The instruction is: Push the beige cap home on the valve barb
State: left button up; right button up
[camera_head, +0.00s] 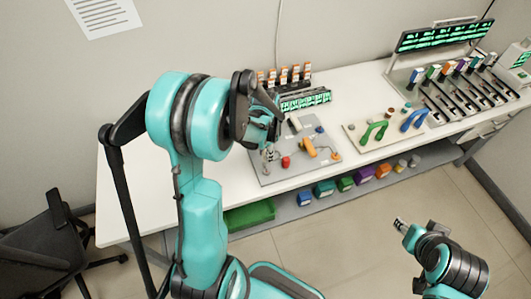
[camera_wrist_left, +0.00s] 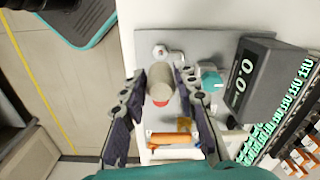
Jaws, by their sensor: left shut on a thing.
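The beige cap (camera_wrist_left: 159,78) is a short cylinder between the fingers of my left gripper (camera_wrist_left: 160,72), which is shut on it. A metal fitting (camera_wrist_left: 168,52), which looks like the valve barb, stands on the grey panel just beyond the cap in the left wrist view. I cannot tell whether cap and fitting touch. In the head view my left gripper (camera_head: 265,130) is over the left part of the panel (camera_head: 275,175), and the cap is not clearly visible there. My right gripper (camera_head: 402,225) is away from the table at lower right; its jaws are too small to read.
A red part (camera_wrist_left: 160,103) shows below the cap, with an orange handle (camera_wrist_left: 173,138) nearby. A teal knob (camera_wrist_left: 210,78) and a grey display box (camera_wrist_left: 255,80) stand right of the gripper. A board with green and blue handles (camera_head: 385,145) lies right of the panel.

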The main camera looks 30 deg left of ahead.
pick_arm(q)
jog(key=b, duration=0.4)
send_over(266, 169)
jog(key=shift+a+f, duration=0.1)
jog(key=shift+f, duration=2.4)
jog(key=shift+b, duration=0.35)
jog(key=shift+f+b, duration=1.6)
jog(key=shift+f, duration=0.15)
jog(key=o, duration=1.1)
jog(key=shift+r, duration=0.15)
notch_tip(266, 169, up, 12)
jog(key=shift+f, duration=0.1)
